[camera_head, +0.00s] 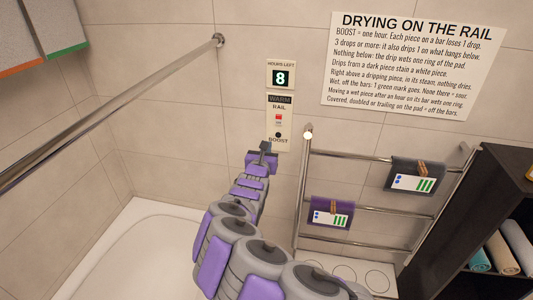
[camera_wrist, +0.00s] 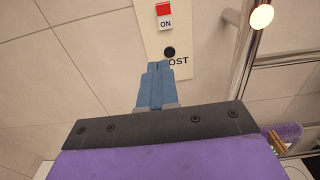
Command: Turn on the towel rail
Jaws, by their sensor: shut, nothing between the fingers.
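The tall cream control panel (camera_head: 290,122) is on the tiled wall, with a display (camera_head: 280,78) reading 8 under "HOURS LEFT". Below the words "WARM RAIL" is a small red-and-white switch (camera_head: 278,118); the wrist view shows its red part (camera_wrist: 163,9) above a white part marked "ON". Under it is a round black BOOST button (camera_wrist: 170,52). The chrome towel rail (camera_head: 372,154) stands right of the panel. My gripper (camera_head: 265,147) is shut and empty. In the wrist view its blue fingertips (camera_wrist: 158,67) are just below the button; contact cannot be told.
A dark cloth (camera_head: 415,175) and a purple cloth (camera_head: 331,212) hang clipped on the rail. A bright round cap (camera_head: 308,134) tops its left post. A chrome bar (camera_head: 120,103) crosses above the white tub (camera_head: 130,250). A dark shelf (camera_head: 480,200) stands right. A rules sign (camera_head: 413,65) is above.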

